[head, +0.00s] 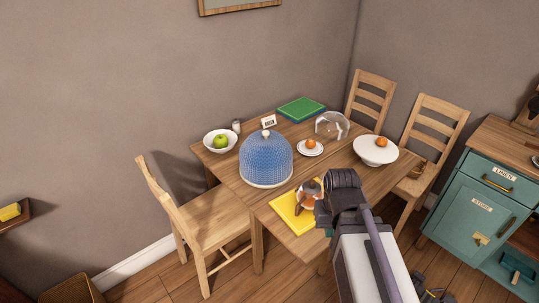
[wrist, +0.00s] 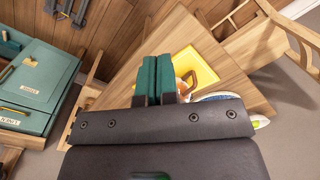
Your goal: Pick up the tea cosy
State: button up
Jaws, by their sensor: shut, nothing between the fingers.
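The tea cosy (head: 266,160) is a blue, knitted-looking dome with a small knob on top. It stands upright on the wooden table near its left end. In the wrist view, a blue edge that looks like the cosy (wrist: 216,97) shows just behind my gripper body, mostly hidden. My gripper (wrist: 157,62) has its green fingers together and holds nothing. It is above the table's front side, by the yellow mat (head: 286,211), right of the cosy and apart from it. In the head view my arm hides the fingertips.
An orange-and-white pot-like object (head: 308,197) stands on the yellow mat, close to my gripper. A chair (head: 210,215) stands left.

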jog(key=o, duration=1.1)
